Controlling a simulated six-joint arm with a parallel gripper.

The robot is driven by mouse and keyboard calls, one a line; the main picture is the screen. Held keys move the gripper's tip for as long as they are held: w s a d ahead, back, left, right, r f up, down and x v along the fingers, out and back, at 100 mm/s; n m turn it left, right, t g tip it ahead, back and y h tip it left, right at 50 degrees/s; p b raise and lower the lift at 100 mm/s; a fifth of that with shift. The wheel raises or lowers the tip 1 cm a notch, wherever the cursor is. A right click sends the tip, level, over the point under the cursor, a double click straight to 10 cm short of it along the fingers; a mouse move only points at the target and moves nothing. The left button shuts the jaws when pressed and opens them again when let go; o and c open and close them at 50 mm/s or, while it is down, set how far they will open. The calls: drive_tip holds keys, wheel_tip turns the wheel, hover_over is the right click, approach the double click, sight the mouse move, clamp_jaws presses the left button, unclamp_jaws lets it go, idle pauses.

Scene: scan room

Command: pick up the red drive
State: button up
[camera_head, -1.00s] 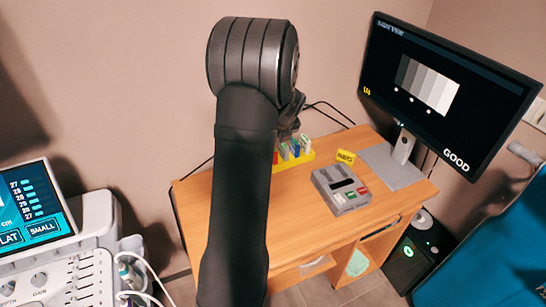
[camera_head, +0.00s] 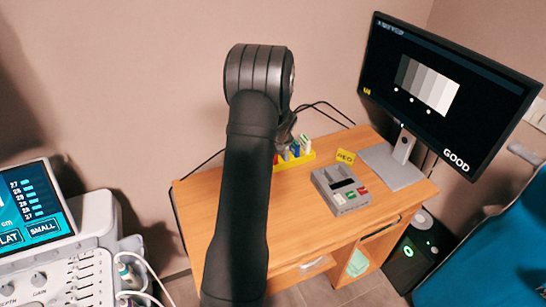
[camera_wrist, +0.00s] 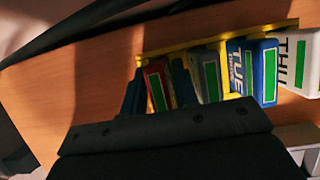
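The red drive (camera_wrist: 158,86), with a green label, stands in a yellow rack (camera_wrist: 218,41) at the left end of a row of drives. In the head view a bit of red (camera_head: 275,159) shows beside my arm at the rack's left end. In the wrist view the dark fingertips of my gripper (camera_wrist: 158,92) stand on either side of the red drive, apart from each other. Whether they touch it is not clear. In the head view my arm hides most of my gripper and part of the rack (camera_head: 308,158).
A blue drive (camera_wrist: 252,70) marked TUE and white drives, one marked THU (camera_wrist: 298,62), stand close to the right. A grey device (camera_head: 340,189) and a yellow sign (camera_head: 345,157) are on the wooden desk (camera_head: 305,222). A monitor (camera_head: 447,92) stands at the back right.

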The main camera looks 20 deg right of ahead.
clamp_jaws()
drive_tip(key=shift+r, duration=0.15)
